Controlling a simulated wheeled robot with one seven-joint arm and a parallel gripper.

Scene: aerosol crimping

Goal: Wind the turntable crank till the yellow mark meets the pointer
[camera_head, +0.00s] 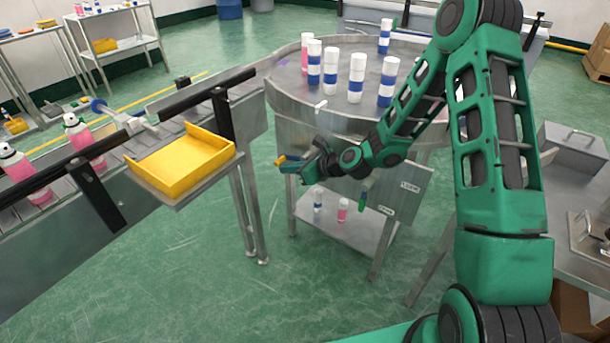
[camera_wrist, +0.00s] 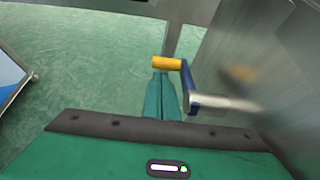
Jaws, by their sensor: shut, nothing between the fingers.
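The round steel turntable (camera_head: 297,88) carries several white cans with blue bands. A small pale piece (camera_head: 321,104) is at its near rim; I cannot tell if it is the pointer. I cannot make out the yellow mark. The crank has a yellow grip (camera_head: 288,158) and blue arm; in the wrist view the yellow grip (camera_wrist: 167,63) points left, and the blue arm (camera_wrist: 188,86) runs down to a silver shaft (camera_wrist: 218,103). My gripper (camera_head: 299,166) is beside the crank, shut and empty. In the wrist view its green fingers (camera_wrist: 162,92) lie just below the yellow grip; contact is unclear.
A lower shelf (camera_head: 345,228) under the turntable holds small bottles. A steel bench (camera_head: 575,175) is at the right. Open green floor lies in front.

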